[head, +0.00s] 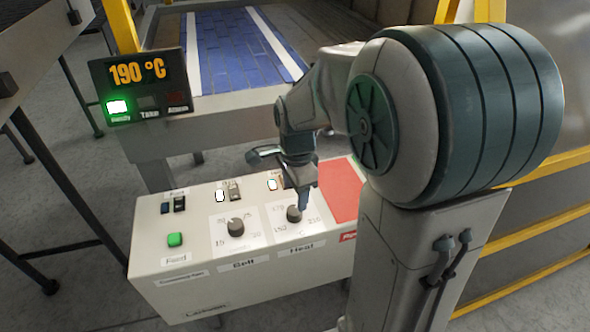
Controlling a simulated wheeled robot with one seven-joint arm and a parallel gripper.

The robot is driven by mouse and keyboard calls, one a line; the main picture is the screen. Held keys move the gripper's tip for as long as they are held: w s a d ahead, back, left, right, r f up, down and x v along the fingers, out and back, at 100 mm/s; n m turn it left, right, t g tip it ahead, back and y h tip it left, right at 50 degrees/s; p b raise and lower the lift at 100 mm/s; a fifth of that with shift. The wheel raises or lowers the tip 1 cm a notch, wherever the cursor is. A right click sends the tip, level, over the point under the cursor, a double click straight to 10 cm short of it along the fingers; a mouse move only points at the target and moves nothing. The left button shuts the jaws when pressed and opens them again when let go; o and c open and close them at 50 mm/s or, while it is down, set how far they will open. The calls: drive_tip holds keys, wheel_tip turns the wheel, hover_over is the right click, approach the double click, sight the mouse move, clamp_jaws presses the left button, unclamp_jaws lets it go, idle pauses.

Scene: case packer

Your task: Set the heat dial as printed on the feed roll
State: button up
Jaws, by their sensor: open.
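The heat dial (293,214) is a dark round knob on a white square plate, above the label "Heat" on the control box. The small numbers around it are only partly legible, and I cannot read its pointer clearly. My gripper (303,203) points down right at the dial, its fingertips over the dial's right side. The fingers look open, but I cannot tell whether they touch or straddle the knob. A display (138,84) reads "190 °C" with a lit green "Ready" lamp. I cannot make out the feed roll or any print on it.
The pale control box (240,285) also carries a belt dial (236,227) left of the heat dial, a green feed button (175,240) and small switches. A red panel (343,188) lies to the right. A blue conveyor (240,50) and yellow frame bars stand behind.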

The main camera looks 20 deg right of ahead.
sight(296, 213)
wheel_tip(296, 213, up, 8)
drive_tip(key=shift+s+f, duration=0.2)
drive_tip(key=shift+f, duration=0.05)
idle(0.4)
drive_tip(key=s+f+n+t, duration=0.2)
drive_tip(key=s+n, duration=1.1)
drive_tip(key=n, duration=0.3)
drive_tip(key=shift+s+a, duration=0.15)
drive_tip(key=shift+s, duration=0.15)
